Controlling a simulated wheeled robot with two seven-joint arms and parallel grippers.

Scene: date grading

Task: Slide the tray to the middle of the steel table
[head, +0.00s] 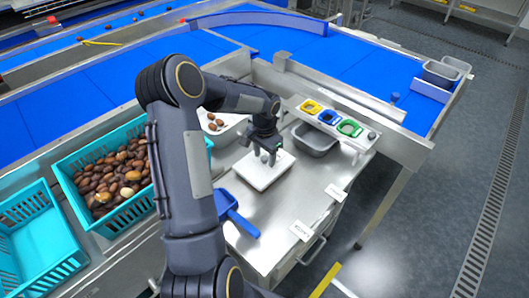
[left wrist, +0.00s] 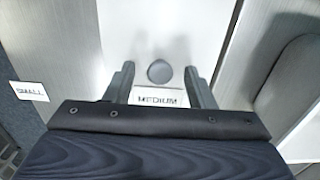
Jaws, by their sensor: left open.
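A shallow white tray (head: 232,131) with a few brown dates lies at the back left of the steel table (head: 297,190), partly hidden by my left arm. My left gripper (head: 266,159) points down over a flat white slab (head: 262,178) near the middle of the table. Its jaws are open, and I see nothing held between them. In the left wrist view the fingers (left wrist: 158,78) stand apart over a white surface, with a grey disc (left wrist: 159,72) and a MEDIUM label (left wrist: 160,100) seen between them. I cannot tell whether they touch the slab. My right gripper is out of view.
A grey tub (head: 315,141) and a rack with yellow, blue and green rings (head: 330,117) stand at the back right. A blue scoop (head: 238,216) lies front left. Turquoise crates (head: 120,205), one full of dates, stand left. Small white labels (head: 335,193) mark the front edge.

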